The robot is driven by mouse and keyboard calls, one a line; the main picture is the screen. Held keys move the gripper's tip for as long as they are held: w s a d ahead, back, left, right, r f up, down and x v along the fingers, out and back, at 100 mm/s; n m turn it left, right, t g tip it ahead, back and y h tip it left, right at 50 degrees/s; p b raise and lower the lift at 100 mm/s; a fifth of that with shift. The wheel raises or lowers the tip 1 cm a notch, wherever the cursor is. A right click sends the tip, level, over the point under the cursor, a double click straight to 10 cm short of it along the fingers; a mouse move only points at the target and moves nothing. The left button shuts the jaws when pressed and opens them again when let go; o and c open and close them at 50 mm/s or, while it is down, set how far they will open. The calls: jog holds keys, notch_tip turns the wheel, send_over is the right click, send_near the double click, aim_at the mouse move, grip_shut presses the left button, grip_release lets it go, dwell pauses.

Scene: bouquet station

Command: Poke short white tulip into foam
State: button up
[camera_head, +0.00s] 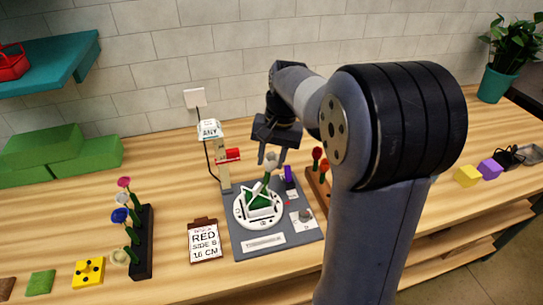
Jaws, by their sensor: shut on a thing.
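My gripper (272,154) is above the back of the round white holder (240,209) on the grey station board. It is shut on a white tulip (271,160), whose pale head shows between the fingertips. The tulip's green stem (266,179) runs down toward the green foam (258,199) in the holder. I cannot tell whether the stem end is in the foam or only over it.
A black rack (144,243) with pink, blue and white flowers stands at left. A brown rack (316,188) with red flowers is right of the board. A clipboard (204,240) reads "RED SIDE B 16 CM". A post (221,165) with a red part rises behind the holder.

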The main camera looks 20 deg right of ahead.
jog(key=shift+a+f+b, duration=0.15)
jog(key=shift+f+b, duration=0.05)
jog(key=shift+f, duration=0.6)
jog(key=shift+a+f+b, duration=0.1)
jog(key=shift+f+b, duration=0.05)
jog(key=shift+f, duration=0.6)
dwell(2.6)
dwell(0.6)
jog(key=o, duration=0.7)
jog(key=shift+o, duration=0.2)
jog(key=shift+r, duration=0.1)
jog(key=shift+d+r+p, duration=0.2)
jog(key=shift+r+p, duration=0.75)
jog(key=shift+r, duration=0.1)
jog(key=shift+d+r+p, duration=0.2)
jog(key=shift+r+p, duration=0.8)
jog(key=shift+r, duration=0.1)
jog(key=shift+d+r+p, duration=0.2)
jog(key=shift+r+p, duration=0.75)
jog(key=shift+r, duration=0.1)
jog(key=o, duration=0.5)
